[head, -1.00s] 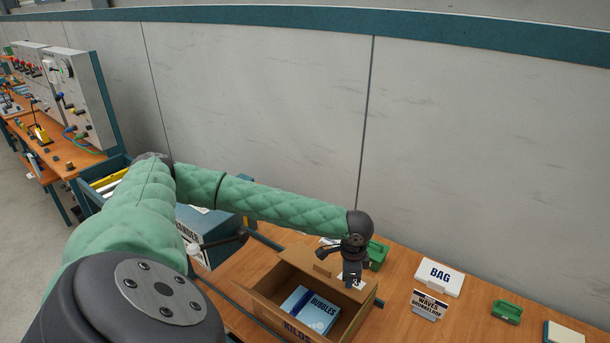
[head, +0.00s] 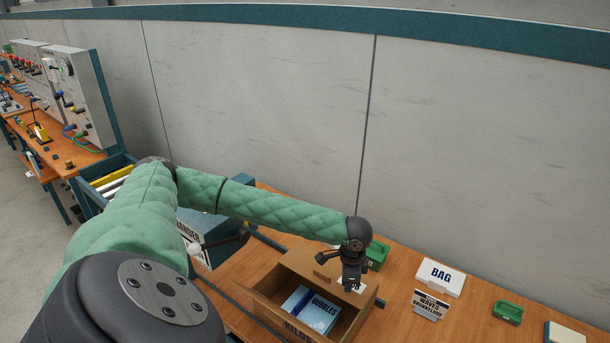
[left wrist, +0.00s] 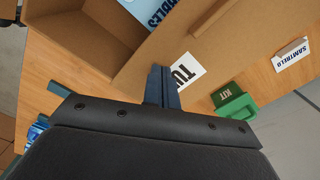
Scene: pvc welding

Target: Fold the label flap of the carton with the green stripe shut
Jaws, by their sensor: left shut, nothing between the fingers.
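The brown carton (head: 263,309) stands open on the bench, with a word reading KILOS on its near side. No green stripe shows on it. Inside lies a light blue packet (head: 301,308) marked BUBBLES. The flap (head: 318,268) at its far side is folded outward and carries a white label, partly covered by my gripper; the label (left wrist: 187,66) shows in the left wrist view. My left gripper (head: 351,289) is shut and empty over this flap, its fingertips close to the label. I cannot tell whether they touch it. My right gripper is not in view.
A green KIT box (head: 378,255) stands just behind the flap. A blue box (head: 205,247) stands left of the carton. A wall rises behind the bench.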

